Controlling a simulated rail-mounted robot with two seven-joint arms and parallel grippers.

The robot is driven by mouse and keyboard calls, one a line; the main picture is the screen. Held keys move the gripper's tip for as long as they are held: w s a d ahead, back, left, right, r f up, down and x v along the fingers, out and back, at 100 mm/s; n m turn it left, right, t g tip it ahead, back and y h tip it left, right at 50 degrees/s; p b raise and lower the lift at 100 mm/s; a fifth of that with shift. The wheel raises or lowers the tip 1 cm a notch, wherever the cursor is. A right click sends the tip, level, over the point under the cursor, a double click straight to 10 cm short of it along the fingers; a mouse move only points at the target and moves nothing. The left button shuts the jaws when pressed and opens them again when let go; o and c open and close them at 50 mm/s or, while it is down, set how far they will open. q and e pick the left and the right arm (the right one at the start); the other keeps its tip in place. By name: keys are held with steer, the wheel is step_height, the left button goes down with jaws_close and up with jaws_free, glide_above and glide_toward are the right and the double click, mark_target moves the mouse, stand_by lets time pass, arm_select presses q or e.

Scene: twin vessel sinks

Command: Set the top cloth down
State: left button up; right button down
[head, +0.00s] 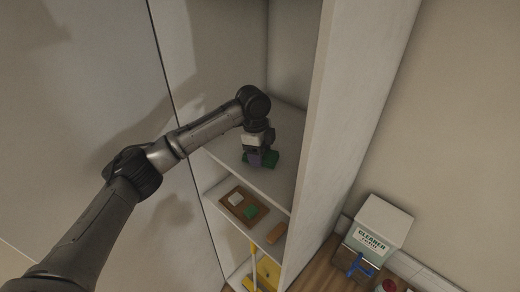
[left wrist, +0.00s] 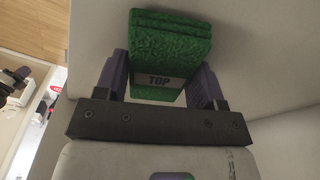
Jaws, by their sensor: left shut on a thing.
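The top cloth (left wrist: 170,45) is a thick, folded green cloth with a tag reading "TOP" on its near edge. My left gripper (left wrist: 160,76) is shut on it, with one purple finger on each side. In the head view, my left gripper (head: 255,158) points down at the upper shelf (head: 278,183) of a pale, open cabinet. The green cloth (head: 272,157) shows beside and behind the fingers, low over the shelf board. I cannot tell whether it touches the board.
The cabinet's side wall (head: 322,130) rises close to the right. The shelf below holds a brown tray (head: 233,212) with a white and a green item, and an orange block (head: 277,233). A yellow thing (head: 268,272) stands lower. A cleaner box (head: 378,228) stands outside, right.

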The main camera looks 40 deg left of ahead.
arm_select(q)
steer(key=shift+f, duration=0.2)
steer(key=o, duration=0.9)
steer(key=shift+r+b, duration=0.3)
steer(key=shift+r, duration=0.1)
steer(key=shift+s+a+r+b, duration=0.1)
steer(key=shift+a+r+b, duration=0.2)
steer(key=shift+r, duration=1.6)
steer(key=shift+s+a+r+b, duration=0.15)
steer(key=shift+r+b, duration=0.3)
steer(key=shift+r, duration=1.45)
steer(key=shift+w+a+r+b, duration=0.1)
steer(key=shift+a+r+b, duration=0.2)
steer(key=shift+r, duration=1.6)
steer(key=shift+s, duration=0.1)
